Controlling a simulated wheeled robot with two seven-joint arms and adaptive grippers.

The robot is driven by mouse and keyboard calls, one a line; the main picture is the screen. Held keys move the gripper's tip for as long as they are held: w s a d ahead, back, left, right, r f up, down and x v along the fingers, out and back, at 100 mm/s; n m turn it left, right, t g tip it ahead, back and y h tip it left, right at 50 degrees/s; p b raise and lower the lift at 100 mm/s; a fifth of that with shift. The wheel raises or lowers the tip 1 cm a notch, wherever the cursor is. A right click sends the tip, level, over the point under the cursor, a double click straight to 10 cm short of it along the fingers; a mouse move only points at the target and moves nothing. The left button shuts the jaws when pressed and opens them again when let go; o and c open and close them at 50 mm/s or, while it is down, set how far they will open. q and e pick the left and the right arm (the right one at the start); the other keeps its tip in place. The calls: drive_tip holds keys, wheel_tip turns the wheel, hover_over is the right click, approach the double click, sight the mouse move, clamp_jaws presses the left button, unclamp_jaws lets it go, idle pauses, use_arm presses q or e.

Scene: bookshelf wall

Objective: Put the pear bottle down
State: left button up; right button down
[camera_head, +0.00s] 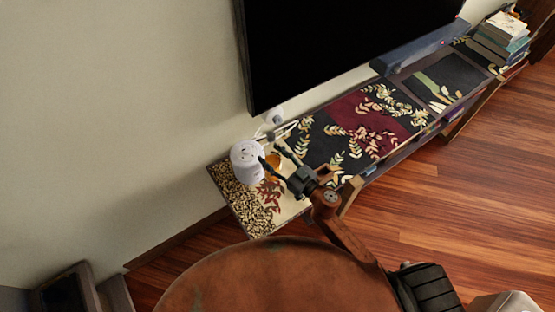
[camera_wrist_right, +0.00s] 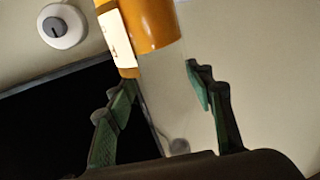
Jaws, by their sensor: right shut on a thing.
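The pear bottle (camera_wrist_right: 150,25) shows in the right wrist view as a bottle with an orange part, a pale label and a clear, see-through part. My right gripper (camera_wrist_right: 160,88) has one green-padded finger on each side of the clear part and is shut on it. In the head view the bottle is a small orange patch (camera_head: 273,166) between the fingers of my right gripper (camera_head: 272,158), over the near end of the patterned bench (camera_head: 291,208). I cannot tell whether its base touches the bench. My left gripper is not in view.
A white cylinder (camera_head: 246,160) stands just left of the bottle. A large black screen (camera_head: 340,45) hangs above the bench, with a bluish-grey bar (camera_head: 420,47) below its right end. Books (camera_head: 500,42) are stacked at the far end. A round brown surface (camera_head: 270,280) fills the lower middle.

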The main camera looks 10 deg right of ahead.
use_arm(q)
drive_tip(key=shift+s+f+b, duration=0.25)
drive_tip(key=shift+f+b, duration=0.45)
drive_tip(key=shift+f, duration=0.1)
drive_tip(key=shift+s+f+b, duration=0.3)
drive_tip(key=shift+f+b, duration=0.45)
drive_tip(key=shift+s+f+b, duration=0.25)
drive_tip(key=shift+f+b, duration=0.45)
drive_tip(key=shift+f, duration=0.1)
use_arm(e)
drive_tip(key=w+d+f, duration=0.3)
drive_tip(key=w+f, duration=0.1)
drive_tip(key=f, duration=0.5)
drive_tip(key=shift+w, duration=0.3)
drive_tip(key=shift+d, duration=0.1)
drive_tip(key=shift+f, duration=0.2)
drive_tip(key=c, duration=0.9)
unclamp_jaws()
drive_tip(key=shift+c, duration=0.2)
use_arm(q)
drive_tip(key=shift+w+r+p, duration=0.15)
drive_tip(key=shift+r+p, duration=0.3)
use_arm(e)
drive_tip(key=v, duration=1.2)
